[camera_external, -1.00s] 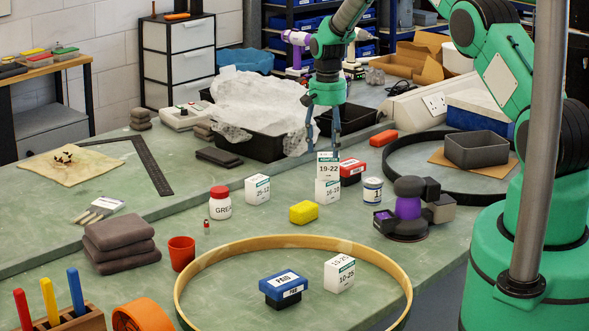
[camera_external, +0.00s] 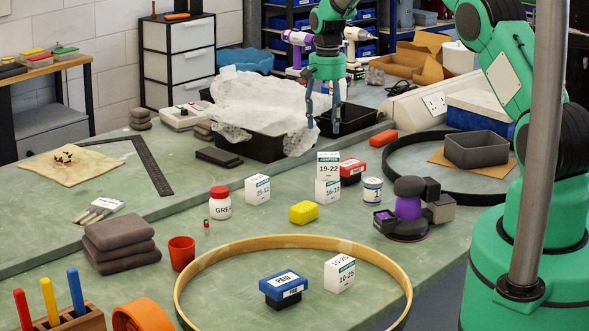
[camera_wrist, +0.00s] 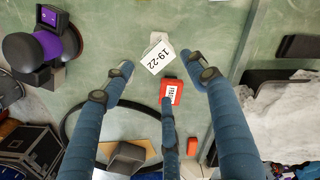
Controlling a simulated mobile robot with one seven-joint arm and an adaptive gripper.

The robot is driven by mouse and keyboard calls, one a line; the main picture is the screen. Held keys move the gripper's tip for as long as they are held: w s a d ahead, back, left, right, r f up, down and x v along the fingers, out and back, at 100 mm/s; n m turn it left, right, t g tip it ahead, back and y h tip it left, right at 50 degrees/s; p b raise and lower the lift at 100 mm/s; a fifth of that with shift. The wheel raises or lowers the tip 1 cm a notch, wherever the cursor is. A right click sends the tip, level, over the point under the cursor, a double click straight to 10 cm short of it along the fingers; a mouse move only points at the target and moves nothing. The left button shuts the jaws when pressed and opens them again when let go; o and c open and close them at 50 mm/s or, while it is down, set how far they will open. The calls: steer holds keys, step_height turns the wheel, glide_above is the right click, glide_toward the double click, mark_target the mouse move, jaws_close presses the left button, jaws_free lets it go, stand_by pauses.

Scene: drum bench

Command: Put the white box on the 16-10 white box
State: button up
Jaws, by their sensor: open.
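The 19-22 white box (camera_external: 328,166) sits on top of the 16-10 white box (camera_external: 327,191), which stands on the green bench. The stack looks upright and roughly aligned. My gripper (camera_external: 336,112) is open and empty above the stack, apart from it. In the wrist view the 19-22 box (camera_wrist: 158,57) shows beyond my spread fingers (camera_wrist: 165,85). The 16-10 box (camera_wrist: 156,38) is mostly hidden under it there.
A red box (camera_external: 352,170) stands close behind the stack, and a white tin (camera_external: 372,190) is to its right. A yellow block (camera_external: 303,212) lies in front. Other white boxes are the 25-12 box (camera_external: 257,188) and the 10-25 box (camera_external: 340,273) inside the wooden hoop (camera_external: 399,280).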

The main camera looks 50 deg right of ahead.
steer(key=s+a+r+n+t, duration=0.1)
steer(key=s+a+r, duration=0.5)
steer(key=r, duration=0.4)
steer(key=s+a+r+n+t, duration=0.1)
steer(key=s+a+r+n, duration=0.1)
steer(key=s+a+r, duration=0.65)
steer(key=s+a+r+n+t, duration=0.1)
steer(key=s+a+r, duration=0.2)
steer(key=r, duration=1)
steer(key=s+a+r+n+t, duration=0.1)
steer(key=s+a, duration=0.3)
steer(key=s, duration=0.7)
steer(key=s+a+r+n, duration=0.2)
steer(key=s+a, duration=0.2)
steer(key=s, duration=0.8)
steer(key=s+a+r+n+t, duration=0.1)
steer(key=s+a, duration=0.3)
steer(key=s, duration=0.7)
steer(key=shift+s+r+n+t, duration=0.25)
steer(key=shift+n+t, duration=0.05)
steer(key=shift+n, duration=0.3)
steer(key=shift+a+f, duration=0.1)
step_height(320, 180, down, 14)
steer(key=b, duration=1.3)
steer(key=shift+r+b, duration=0.25)
steer(key=shift+b, duration=0.15)
